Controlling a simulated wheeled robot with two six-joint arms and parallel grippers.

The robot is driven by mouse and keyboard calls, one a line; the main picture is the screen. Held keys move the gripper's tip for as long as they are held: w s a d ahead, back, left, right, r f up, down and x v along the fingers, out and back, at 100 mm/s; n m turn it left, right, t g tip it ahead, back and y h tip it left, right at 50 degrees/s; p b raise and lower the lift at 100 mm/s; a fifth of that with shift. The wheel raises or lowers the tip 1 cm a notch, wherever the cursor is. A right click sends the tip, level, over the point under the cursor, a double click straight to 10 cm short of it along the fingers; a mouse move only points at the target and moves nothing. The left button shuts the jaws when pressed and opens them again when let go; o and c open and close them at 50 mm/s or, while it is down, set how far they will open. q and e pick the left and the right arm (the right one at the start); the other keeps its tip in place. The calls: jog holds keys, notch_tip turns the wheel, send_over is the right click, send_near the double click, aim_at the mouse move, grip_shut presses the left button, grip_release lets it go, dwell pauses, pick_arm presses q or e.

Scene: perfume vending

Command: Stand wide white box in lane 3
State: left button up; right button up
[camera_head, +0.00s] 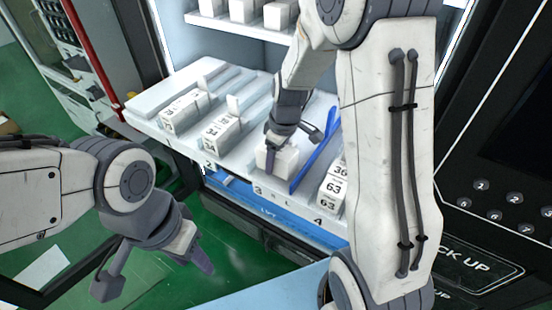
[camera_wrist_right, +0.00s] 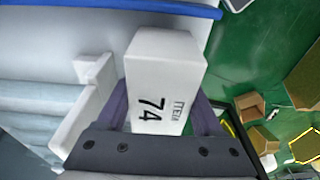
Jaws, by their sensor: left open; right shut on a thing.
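The wide white box (camera_head: 278,161) stands at the front of lane 3, above the number 3 on the shelf edge. In the right wrist view the box (camera_wrist_right: 165,75) shows the print "74" and sits between the two fingers. My right gripper (camera_head: 283,148) is shut on it from above. Whether its base touches the lane floor is hard to tell. The shelf (camera_head: 150,121) carries numbered lanes. My left gripper (camera_head: 158,268) is open and empty, low at the left in front of the machine.
White boxes stand in lane 1 (camera_head: 180,115) and lane 2 (camera_head: 222,130). Numbered boxes (camera_head: 331,190) fill lane 4. A blue divider (camera_head: 315,155) runs close to the right of the held box. Another shelf (camera_head: 240,27) with boxes is above. Cardboard boxes (camera_wrist_right: 250,105) lie on the green floor.

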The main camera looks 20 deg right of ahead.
jog(key=shift+f, duration=0.95)
jog(key=shift+f, duration=0.15)
jog(key=o, duration=1.4)
jog(key=shift+o, duration=0.2)
